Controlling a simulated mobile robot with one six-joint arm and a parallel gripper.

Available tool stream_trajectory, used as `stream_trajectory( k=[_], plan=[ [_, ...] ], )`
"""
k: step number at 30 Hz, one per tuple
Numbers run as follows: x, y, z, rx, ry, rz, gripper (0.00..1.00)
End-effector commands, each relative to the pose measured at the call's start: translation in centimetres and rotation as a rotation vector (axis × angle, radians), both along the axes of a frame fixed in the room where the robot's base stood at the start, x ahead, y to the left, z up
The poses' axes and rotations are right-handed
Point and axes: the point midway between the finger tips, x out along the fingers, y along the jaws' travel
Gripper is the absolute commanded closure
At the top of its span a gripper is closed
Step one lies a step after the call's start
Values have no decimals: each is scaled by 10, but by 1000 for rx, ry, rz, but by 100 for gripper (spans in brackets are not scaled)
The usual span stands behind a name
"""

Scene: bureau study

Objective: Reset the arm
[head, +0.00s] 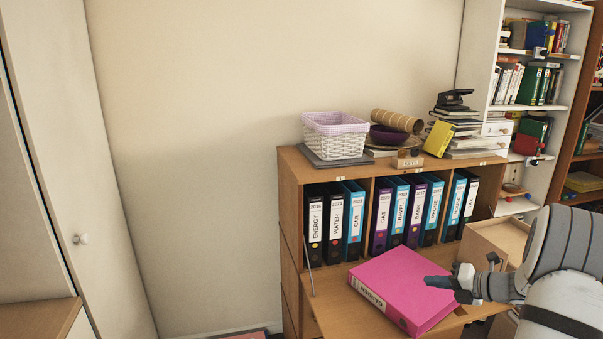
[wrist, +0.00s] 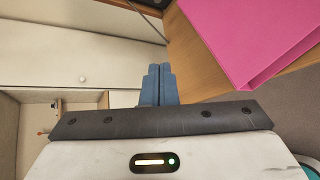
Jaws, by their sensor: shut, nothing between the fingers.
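My gripper (head: 440,283) reaches in from the right in the head view, just above the right part of a pink binder. In the wrist view its two blue fingers (wrist: 157,86) are together, with nothing between them. The pink binder (head: 405,285) lies flat on the bureau's fold-down flap (head: 338,308), its labelled spine facing the front left. In the wrist view the binder (wrist: 250,40) is at the upper right, apart from the fingers. Part of my arm covers the right side of the head view.
Several upright binders (head: 357,222) fill the bureau shelf behind the flap. On the bureau's top are a white basket (head: 334,144), a purple bowl (head: 388,136) and a book stack (head: 458,130). A white bookcase (head: 487,85) stands right. The floor left of the bureau looks mostly clear.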

Motion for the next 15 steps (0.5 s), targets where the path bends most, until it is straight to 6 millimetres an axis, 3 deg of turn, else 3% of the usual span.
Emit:
stream_trajectory(
  k=[1,6,10,15],
  plan=[
    [-8,33,14,-124,-48,123,100],
    [-53,115,39,-521,-244,558,100],
    [-97,163,52,-791,-428,914,100],
    [-158,204,64,-1097,-708,1403,100]
  ],
)
